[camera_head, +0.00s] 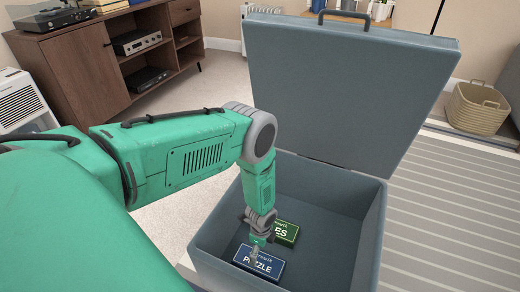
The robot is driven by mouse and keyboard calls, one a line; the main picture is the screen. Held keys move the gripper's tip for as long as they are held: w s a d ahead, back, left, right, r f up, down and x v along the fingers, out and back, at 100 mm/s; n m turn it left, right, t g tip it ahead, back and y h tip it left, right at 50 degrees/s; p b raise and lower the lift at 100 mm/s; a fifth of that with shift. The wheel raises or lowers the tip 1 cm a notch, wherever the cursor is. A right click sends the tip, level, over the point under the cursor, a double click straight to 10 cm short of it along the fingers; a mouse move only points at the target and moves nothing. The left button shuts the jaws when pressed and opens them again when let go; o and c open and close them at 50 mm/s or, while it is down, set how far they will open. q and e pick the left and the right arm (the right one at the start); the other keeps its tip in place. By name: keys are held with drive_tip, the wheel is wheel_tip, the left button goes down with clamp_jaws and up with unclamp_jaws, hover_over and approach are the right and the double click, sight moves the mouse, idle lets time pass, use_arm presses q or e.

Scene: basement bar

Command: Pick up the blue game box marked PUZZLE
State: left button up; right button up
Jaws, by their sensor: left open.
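The blue game box marked PUZZLE (259,263) lies flat on the floor of an open grey-blue chest (373,228), near its front left. My left arm reaches down into the chest from the left. My left gripper (257,251) is open and points down over the upper middle of the blue box, hiding a small part of it. Whether the fingers touch the box cannot be told. A green box (285,233) with letters ending in "ES" lies just behind the blue one, partly hidden by the gripper. My right gripper is not in view.
The chest's raised lid (350,90) stands open at the back, and its walls surround the gripper. The right part of the chest floor is clear. A wooden cabinet (85,70) is at the back left. A wicker basket (477,107) stands at the right beside a striped rug (450,215).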

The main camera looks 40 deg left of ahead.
sight(259, 261)
use_arm(q)
wheel_tip(259, 261, down, 4)
drive_tip(key=shift+s+r+b, duration=0.1)
drive_tip(key=shift+s+b, duration=0.05)
drive_tip(key=shift+b, duration=0.6)
drive_tip(key=f+b, duration=0.1)
drive_tip(key=f, duration=0.1)
drive_tip(key=a+f+b, duration=0.1)
drive_tip(key=f, duration=0.2)
drive_tip(key=shift+a, duration=0.1)
drive_tip(key=f+b, duration=0.1)
drive_tip(key=f, duration=0.1)
drive_tip(key=f+b, duration=0.1)
drive_tip(key=shift+d+f+b, duration=0.35)
drive_tip(key=shift+d+f, duration=0.05)
drive_tip(key=shift+f, duration=0.35)
drive_tip(key=shift+a+f, duration=0.15)
drive_tip(key=shift+a, duration=0.2)
drive_tip(key=c, duration=1.5)
drive_tip(key=shift+d, duration=0.25)
drive_tip(key=shift+r, duration=0.25)
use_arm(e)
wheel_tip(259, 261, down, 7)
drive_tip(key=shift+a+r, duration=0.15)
